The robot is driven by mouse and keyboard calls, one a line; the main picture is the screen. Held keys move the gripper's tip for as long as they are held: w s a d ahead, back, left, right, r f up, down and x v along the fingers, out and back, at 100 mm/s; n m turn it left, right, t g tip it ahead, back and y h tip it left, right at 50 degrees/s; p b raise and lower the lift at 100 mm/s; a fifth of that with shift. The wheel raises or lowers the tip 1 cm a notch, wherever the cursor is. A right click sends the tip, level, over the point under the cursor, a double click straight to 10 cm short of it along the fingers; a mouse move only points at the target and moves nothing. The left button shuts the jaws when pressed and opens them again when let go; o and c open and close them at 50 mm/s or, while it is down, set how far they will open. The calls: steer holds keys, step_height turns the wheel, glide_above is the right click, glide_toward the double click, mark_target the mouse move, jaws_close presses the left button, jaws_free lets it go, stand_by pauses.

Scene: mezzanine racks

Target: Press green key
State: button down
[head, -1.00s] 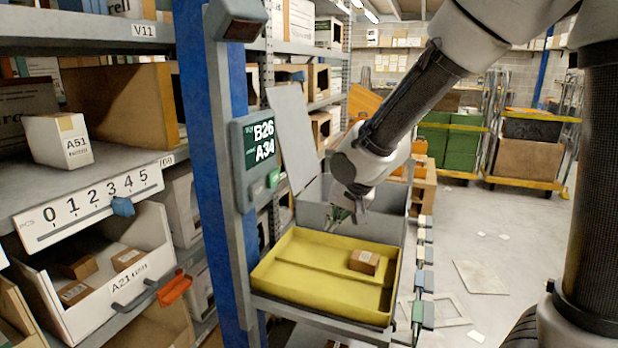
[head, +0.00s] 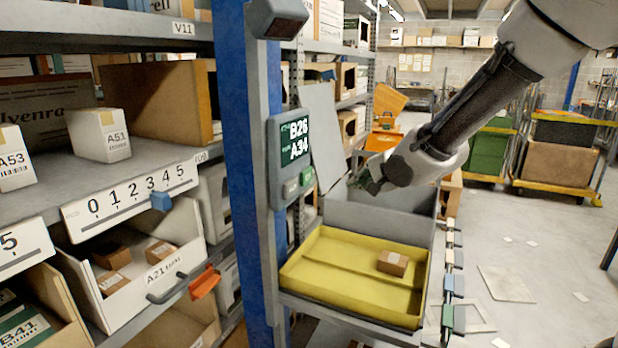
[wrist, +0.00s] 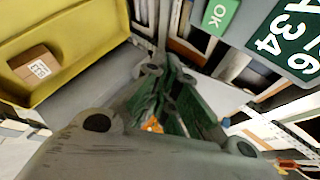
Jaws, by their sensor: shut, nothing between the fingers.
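The green key (head: 307,176) sits at the lower right of a dark terminal (head: 290,155) on the blue rack post. The terminal's screen reads B26 and A34. In the wrist view the green key (wrist: 220,14) is labelled OK and lies at the top, right of centre, beside the screen (wrist: 288,40). My gripper (head: 366,181) is shut and empty, to the right of the terminal and apart from the key. In the wrist view its shut fingers (wrist: 168,84) are in the middle, below the key.
A yellow tray (head: 330,292) with a small brown box (head: 393,263) stands below my gripper. A grey key (head: 290,188) is left of the green one. The blue post (head: 248,150) and shelves are at left. Open floor is at right.

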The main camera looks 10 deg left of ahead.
steer(key=shift+a, duration=0.1)
steer(key=w+a, duration=0.3)
steer(key=a, duration=0.5)
steer(key=shift+a, duration=0.15)
stand_by(1.4)
steer(key=shift+w+a, duration=0.1)
steer(key=shift+a, duration=0.2)
steer(key=shift+w+a, duration=0.2)
steer(key=shift+a, duration=0.25)
stand_by(0.6)
steer(key=shift+s+d, duration=0.35)
steer(key=shift+d, duration=0.5)
steer(key=shift+d, duration=0.1)
steer(key=shift+s+d, duration=0.3)
steer(key=shift+d, duration=0.45)
steer(key=shift+s+d, duration=0.25)
steer(key=shift+d, duration=0.5)
steer(key=shift+s+d, duration=0.3)
steer(key=shift+d, duration=0.45)
